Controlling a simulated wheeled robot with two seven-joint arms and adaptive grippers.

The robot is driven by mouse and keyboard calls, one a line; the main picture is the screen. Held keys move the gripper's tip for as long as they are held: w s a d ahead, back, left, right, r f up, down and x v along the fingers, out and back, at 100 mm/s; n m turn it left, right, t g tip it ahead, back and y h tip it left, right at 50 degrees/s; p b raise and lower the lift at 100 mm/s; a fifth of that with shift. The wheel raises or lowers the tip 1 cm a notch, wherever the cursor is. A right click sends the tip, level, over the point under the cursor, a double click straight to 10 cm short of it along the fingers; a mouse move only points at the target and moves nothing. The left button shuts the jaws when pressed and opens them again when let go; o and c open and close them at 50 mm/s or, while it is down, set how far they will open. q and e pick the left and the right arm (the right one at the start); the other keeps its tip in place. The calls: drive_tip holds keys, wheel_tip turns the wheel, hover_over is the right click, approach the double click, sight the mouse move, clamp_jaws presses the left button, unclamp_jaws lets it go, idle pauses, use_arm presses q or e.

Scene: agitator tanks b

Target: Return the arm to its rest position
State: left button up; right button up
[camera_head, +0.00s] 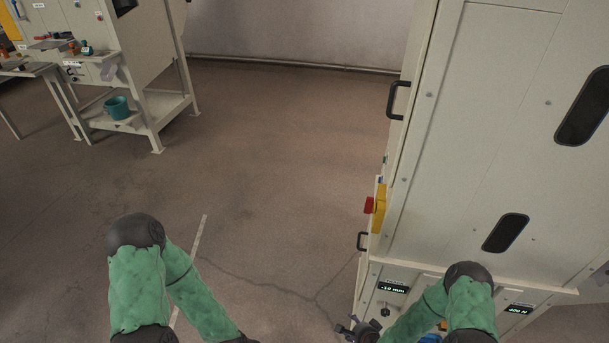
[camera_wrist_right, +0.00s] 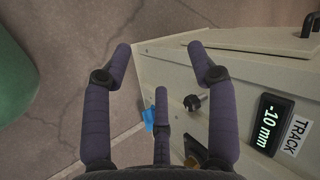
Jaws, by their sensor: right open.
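My right arm, in green sleeving, bends at the lower right of the head view. My right gripper (camera_head: 357,328) shows at the bottom edge, beside the lower front of a pale machine cabinet (camera_head: 480,130). In the right wrist view its dark fingers (camera_wrist_right: 160,62) are spread open with nothing between them. A black knob (camera_wrist_right: 194,102) on the panel shows beyond the fingers, apart from them as far as I can tell. My left arm is bent at the lower left of the head view; its gripper is below the picture.
The cabinet panel has a "-10 mm" display (camera_head: 392,288) and a "400 N" display (camera_head: 518,309). A red button (camera_head: 369,205) on a yellow box and black handles stick out at its left side. The middle floor is clear.

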drive_tip(key=s+a+r+n+g+p, duration=0.1)
drive_tip(key=s+a+r+n+g, duration=0.2)
drive_tip(key=s+r+n, duration=0.3)
drive_tip(key=s+a+r+n+g+y+p, duration=0.1)
drive_tip(key=s+a+r+n+g, duration=0.3)
drive_tip(key=s+r, duration=0.5)
drive_tip(key=shift+s+a+r+n, duration=0.15)
drive_tip(key=shift+s+a+n, duration=0.35)
drive_tip(key=shift+n, duration=0.7)
